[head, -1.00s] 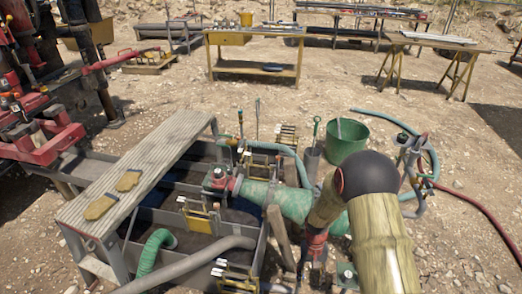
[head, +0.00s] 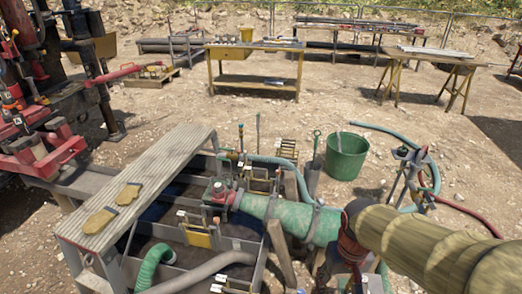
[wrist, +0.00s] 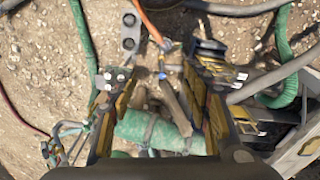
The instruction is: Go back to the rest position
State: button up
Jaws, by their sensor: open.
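My gripper (wrist: 160,72) shows in the wrist view with its two fingers apart and nothing between them. It points down over the tank area, with a green pipe (wrist: 160,132) visible between and beyond the fingers. In the head view my arm crosses the lower right, and I cannot make out the gripper there. The mud tank (head: 240,243) stands at the lower middle of the head view, and the green pipe (head: 285,218) runs from it toward my arm.
A ribbed bench (head: 150,180) with two gloves (head: 128,194) stands at the tank's left. A green bucket (head: 346,156) and several hoses (head: 385,130) lie to the right. A yellow worktable (head: 254,70) stands behind. Open gravel lies between the tank and the worktable.

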jog(key=s+r+t, duration=0.5)
jog(key=s+r, duration=0.1)
jog(key=r, duration=0.7)
jog(key=shift+s, duration=0.2)
jog(key=shift+r, duration=0.1)
